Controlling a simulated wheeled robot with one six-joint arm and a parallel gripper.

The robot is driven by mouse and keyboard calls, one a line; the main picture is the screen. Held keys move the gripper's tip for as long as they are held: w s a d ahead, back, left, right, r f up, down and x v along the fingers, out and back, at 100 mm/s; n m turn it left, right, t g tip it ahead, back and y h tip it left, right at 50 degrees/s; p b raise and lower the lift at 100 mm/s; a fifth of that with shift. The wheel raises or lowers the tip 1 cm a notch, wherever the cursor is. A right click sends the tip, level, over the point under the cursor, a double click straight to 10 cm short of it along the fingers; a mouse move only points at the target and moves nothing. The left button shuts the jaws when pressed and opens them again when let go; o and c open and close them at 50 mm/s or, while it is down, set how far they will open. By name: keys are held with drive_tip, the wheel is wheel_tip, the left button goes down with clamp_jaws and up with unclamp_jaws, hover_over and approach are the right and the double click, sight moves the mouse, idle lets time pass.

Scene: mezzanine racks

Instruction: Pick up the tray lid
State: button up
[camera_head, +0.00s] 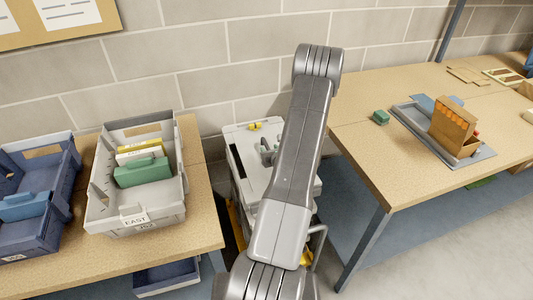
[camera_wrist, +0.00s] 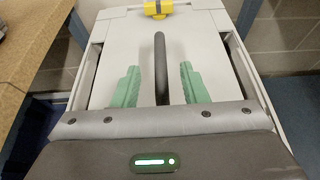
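The tray lid is a pale grey-white lid (camera_wrist: 115,48) with a dark upright handle (camera_wrist: 160,60) in its middle. It lies on a tote-like box, and part of it shows left of my arm in the head view (camera_head: 243,148). My gripper (camera_wrist: 159,72) has two green fingers, spread apart on either side of the handle with gaps visible on both sides. I cannot tell how deep the fingertips are relative to the handle. In the head view my arm hides most of the lid and the gripper.
A yellow latch (camera_wrist: 158,9) sits at the lid's far edge. A left table holds a grey bin (camera_head: 110,222) with green and yellow-white items, and a blue bin (camera_head: 22,240). A right table (camera_head: 365,145) carries a grey tray (camera_head: 408,118) with a brown box. Both tables flank the lidded box closely.

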sight(267, 146)
drive_tip(key=shift+p+x, duration=0.7)
drive_tip(key=shift+x, duration=1.25)
clamp_jaws()
